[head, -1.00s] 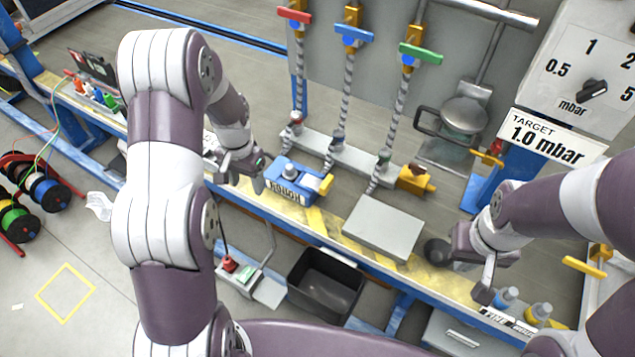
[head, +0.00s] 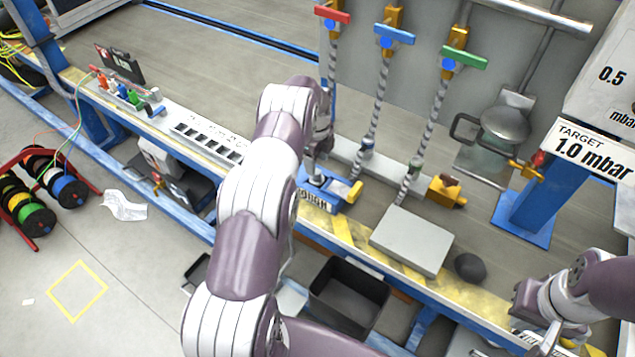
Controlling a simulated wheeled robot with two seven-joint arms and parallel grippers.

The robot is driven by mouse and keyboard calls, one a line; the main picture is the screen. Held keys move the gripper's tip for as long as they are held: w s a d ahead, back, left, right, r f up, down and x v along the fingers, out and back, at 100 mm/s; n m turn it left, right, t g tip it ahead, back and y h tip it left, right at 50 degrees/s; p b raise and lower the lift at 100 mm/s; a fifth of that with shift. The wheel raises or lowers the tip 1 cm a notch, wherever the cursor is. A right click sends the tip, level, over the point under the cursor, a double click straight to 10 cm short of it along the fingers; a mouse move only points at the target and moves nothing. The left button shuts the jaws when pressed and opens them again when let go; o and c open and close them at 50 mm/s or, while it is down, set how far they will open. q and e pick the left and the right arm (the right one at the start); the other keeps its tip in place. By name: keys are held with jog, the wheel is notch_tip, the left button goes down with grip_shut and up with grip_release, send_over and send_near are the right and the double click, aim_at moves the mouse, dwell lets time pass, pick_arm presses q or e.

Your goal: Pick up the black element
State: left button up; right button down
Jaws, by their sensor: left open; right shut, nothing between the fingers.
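A dark, rounded black element (head: 470,267) lies on the bench, just right of a flat grey plate (head: 412,240). My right gripper (head: 553,338) is low at the right, apart from the black element, shut and empty. Its fingertips are hard to make out. My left gripper (head: 318,155) is above and behind a blue device with a yellow end (head: 335,193). It is open, and my own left arm partly hides it.
Red, blue and green valve handles (head: 461,58) top coiled hoses behind the bench. A black bin (head: 350,296) stands below the front edge. A switch panel (head: 205,140) and small coloured bottles sit left. A blue post (head: 535,195) stands right.

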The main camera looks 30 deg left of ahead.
aim_at(317, 171)
pick_arm(q)
notch_tip(317, 171, down, 5)
jog(key=shift+w, duration=0.15)
jog(key=shift+r, duration=0.1)
pick_arm(e)
jog(key=shift+f, duration=0.15)
